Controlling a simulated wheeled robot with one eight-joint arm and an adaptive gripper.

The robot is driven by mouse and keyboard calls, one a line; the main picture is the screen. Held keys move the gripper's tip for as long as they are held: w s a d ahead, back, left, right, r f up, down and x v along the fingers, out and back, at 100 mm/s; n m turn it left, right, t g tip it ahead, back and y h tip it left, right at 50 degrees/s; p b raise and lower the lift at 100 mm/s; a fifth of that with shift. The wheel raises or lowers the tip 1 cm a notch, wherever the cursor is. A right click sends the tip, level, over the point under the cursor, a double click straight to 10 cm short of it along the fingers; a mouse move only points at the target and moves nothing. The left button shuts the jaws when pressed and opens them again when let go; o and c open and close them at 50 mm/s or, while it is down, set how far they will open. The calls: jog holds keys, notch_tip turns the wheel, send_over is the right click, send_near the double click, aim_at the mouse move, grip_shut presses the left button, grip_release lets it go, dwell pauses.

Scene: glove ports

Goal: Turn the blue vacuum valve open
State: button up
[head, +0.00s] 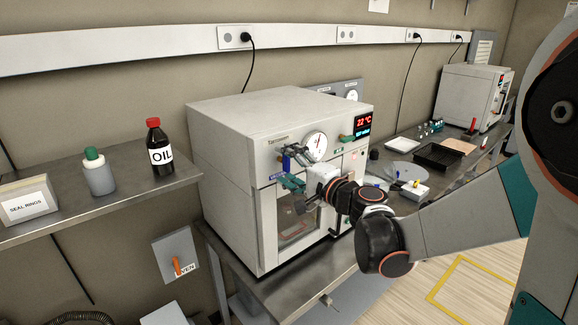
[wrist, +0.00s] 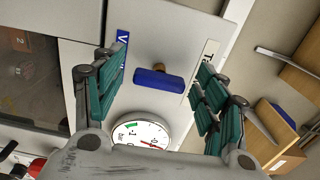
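The blue vacuum valve (wrist: 158,79) is a short bar handle on a small brass stem on the light front panel of the oven (head: 222,160). In the wrist view it lies nearly crosswise between my fingers. My gripper (wrist: 162,68) is open, with one teal finger on each side of the handle and visible gaps to both. In the head view my gripper (head: 291,168) is at the upper left of the oven front, below the dial. A bit of blue (head: 287,163) shows between its fingers there; the rest of the valve is hidden.
A round gauge (wrist: 142,133) sits close to the valve. A red digital display (head: 363,122) is at the panel's upper right. An oil bottle (head: 160,148) stands on the left bench.

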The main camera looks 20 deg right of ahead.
jog(key=v, duration=1.2)
